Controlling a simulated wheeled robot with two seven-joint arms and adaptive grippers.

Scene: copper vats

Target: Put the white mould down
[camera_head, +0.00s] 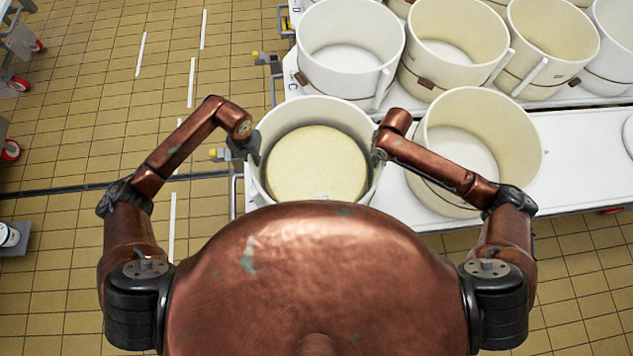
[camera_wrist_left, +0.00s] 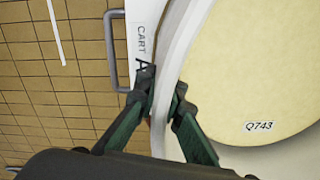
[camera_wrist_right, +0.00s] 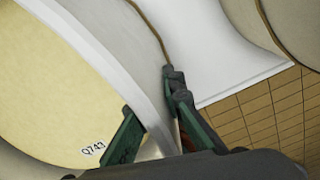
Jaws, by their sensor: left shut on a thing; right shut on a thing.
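The white mould (camera_head: 312,108) is a round tub, upright in front of me, with a pale yellow cheese (camera_head: 318,165) inside it. My left gripper (camera_head: 250,148) is shut on its left wall, one finger inside and one outside; the left wrist view shows the white rim (camera_wrist_left: 185,45) between the fingers (camera_wrist_left: 163,90). My right gripper (camera_head: 379,146) is shut on its right wall in the same way, as the right wrist view shows (camera_wrist_right: 150,98). The cheese carries the label Q743 (camera_wrist_left: 259,126). I cannot tell whether the mould's base touches the white cart (camera_head: 580,150) beneath.
An empty cream mould (camera_head: 520,130) stands close to the right of the held one. Several moulds stand behind, one white (camera_head: 350,35) just beyond. The cart has grey side handles (camera_wrist_left: 112,50) and a CART A label. Open tiled floor (camera_head: 90,90) lies left.

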